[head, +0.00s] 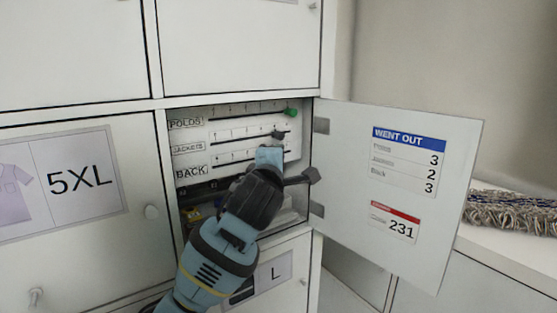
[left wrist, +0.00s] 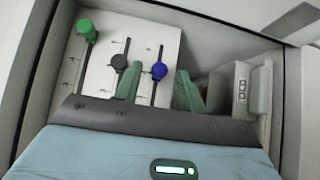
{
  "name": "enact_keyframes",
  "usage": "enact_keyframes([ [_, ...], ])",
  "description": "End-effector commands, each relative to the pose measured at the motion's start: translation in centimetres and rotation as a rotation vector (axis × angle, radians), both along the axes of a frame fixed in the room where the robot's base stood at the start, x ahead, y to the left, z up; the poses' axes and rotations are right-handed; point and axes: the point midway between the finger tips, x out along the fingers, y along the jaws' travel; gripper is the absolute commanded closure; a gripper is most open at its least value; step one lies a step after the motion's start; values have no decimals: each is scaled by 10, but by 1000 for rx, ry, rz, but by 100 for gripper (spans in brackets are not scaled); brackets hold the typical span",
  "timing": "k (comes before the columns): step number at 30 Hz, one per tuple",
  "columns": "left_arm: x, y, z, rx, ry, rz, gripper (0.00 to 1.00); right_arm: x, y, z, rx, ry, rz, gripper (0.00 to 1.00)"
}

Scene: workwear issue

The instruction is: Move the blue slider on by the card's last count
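The blue slider (left wrist: 159,70) has a round knob on its slot in the left wrist view; my arm hides it in the head view. My left gripper (left wrist: 158,90) is open, one finger on each side of the blue knob, with gaps between. In the head view it (head: 270,155) is in front of the panel's lower right. The panel (head: 191,158) has rows labelled POLOS, JACKETS and BACK. The white "WENT OUT" card (head: 404,162) on the open door reads 3, 2, 3; its last line, Back, shows 3. My right gripper is not in view.
A green knob (head: 291,112) and a dark knob (head: 277,135) are on the upper rows. The open door (head: 350,235) stands to the right, with a red-headed card (head: 394,222) reading 231. A closed 5XL locker (head: 75,235) is at left.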

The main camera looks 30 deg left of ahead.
Motion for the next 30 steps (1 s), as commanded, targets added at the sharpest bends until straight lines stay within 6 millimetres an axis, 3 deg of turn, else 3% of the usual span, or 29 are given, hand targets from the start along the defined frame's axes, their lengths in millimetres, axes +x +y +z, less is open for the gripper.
enact_keyframes([
  [6, 12, 5, 1, 0, -1, 0, 60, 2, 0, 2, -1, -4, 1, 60],
  [14, 13, 6, 0, -1, 0, 0, 60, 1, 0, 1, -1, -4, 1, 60],
  [24, 13, 5, 0, -1, -1, 0, 100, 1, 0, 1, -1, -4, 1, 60],
  [30, 13, 5, 0, -1, 0, 0, 100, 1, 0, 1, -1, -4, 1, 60],
])
